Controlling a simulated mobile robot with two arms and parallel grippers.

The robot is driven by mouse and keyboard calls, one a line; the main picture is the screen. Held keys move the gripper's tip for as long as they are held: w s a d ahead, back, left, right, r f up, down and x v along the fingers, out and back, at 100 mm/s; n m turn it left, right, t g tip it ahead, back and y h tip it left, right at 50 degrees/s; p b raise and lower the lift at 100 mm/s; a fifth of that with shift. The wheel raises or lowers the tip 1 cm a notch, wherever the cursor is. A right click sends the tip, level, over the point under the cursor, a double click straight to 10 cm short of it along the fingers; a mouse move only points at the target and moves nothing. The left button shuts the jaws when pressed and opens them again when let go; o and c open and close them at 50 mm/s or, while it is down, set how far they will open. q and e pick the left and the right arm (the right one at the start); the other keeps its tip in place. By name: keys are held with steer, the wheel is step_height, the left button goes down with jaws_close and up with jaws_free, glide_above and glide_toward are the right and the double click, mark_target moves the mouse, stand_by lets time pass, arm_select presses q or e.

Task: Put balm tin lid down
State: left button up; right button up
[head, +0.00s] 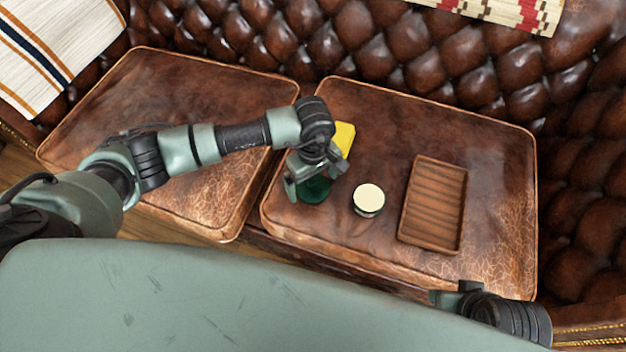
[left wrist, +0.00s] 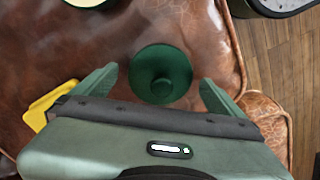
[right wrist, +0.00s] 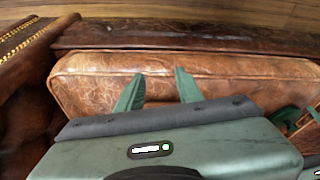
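The balm tin (head: 368,199), green with a cream-coloured top, stands just right of the lid. My right gripper (right wrist: 159,88) is open and empty near the cushion's front edge.
A brown slatted wooden tray (head: 433,205) lies empty right of the tin. A yellow block (head: 345,138) is behind my left gripper. The left-hand cushion (head: 180,120) is bare apart from my arm above it. Tufted leather backrest (head: 400,50) bounds the back.

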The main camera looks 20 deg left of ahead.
mark_target(313, 181)
arm_select(q)
steer(key=shift+r+p, duration=0.3)
step_height(313, 181, up, 12)
steer(key=p, duration=0.1)
steer(key=shift+p, duration=0.35)
arm_select(e)
steer(key=x, duration=0.6)
steer(key=shift+f, duration=0.35)
arm_select(q)
steer(key=shift+f, duration=0.15)
arm_select(e)
steer(key=shift+s+a, duration=0.15)
steer(key=shift+s, duration=0.1)
